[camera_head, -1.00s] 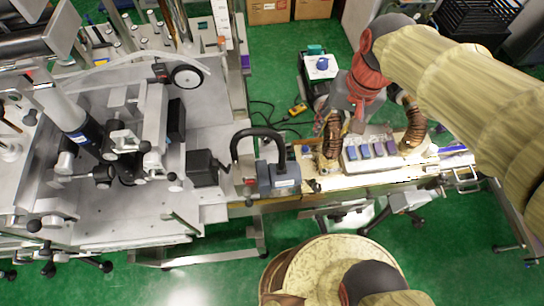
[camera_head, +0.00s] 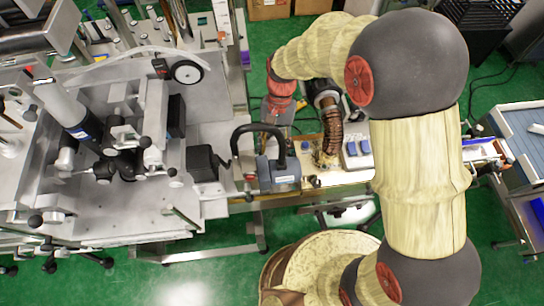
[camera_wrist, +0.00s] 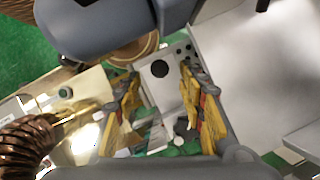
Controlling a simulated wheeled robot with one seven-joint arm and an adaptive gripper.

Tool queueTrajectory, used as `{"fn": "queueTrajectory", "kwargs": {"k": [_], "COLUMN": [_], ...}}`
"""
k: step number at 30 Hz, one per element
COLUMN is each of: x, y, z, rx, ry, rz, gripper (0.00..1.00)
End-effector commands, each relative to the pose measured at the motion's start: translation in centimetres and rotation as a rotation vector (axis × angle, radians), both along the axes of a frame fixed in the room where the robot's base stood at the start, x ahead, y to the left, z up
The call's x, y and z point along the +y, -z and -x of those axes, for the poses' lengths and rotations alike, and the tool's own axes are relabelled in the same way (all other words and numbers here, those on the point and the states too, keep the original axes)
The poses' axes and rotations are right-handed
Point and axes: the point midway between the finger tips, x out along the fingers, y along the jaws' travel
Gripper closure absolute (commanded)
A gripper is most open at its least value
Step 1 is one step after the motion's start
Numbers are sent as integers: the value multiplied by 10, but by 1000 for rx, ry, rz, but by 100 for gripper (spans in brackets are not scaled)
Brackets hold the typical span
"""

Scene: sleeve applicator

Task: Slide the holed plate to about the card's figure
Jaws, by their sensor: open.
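In the wrist view a pale grey plate (camera_wrist: 172,84) with a round dark hole and smaller dark holes lies beyond my fingertips; it looks like the holed plate. My gripper (camera_wrist: 163,112) is open. One yellow-padded finger stands on each side of the plate in the picture, and I see nothing gripped. Whether the fingers touch the plate, I cannot tell. In the head view my wrist hangs behind the black-handled grey unit (camera_head: 278,172), and my fingertips cannot be made out. I can make out no card or figure with certainty.
A grey rounded body (camera_wrist: 115,22) fills the wrist view's top left, close to my fingers. A coppery ribbed hose (camera_wrist: 25,145) is at lower left. A wide pale metal surface (camera_wrist: 255,75) lies right. In the head view a large metal machine (camera_head: 100,185) fills the left.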

Motion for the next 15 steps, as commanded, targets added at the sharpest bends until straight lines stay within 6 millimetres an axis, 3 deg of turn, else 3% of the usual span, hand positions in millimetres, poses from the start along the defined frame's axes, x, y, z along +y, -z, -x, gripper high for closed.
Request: {"fn": "queueTrajectory", "kwargs": {"k": [6, 15], "x": [1, 2], "y": [26, 35], "z": [12, 14], "rx": [1, -2], "ry": [1, 0], "rz": [1, -1], "gripper": [60, 60]}}
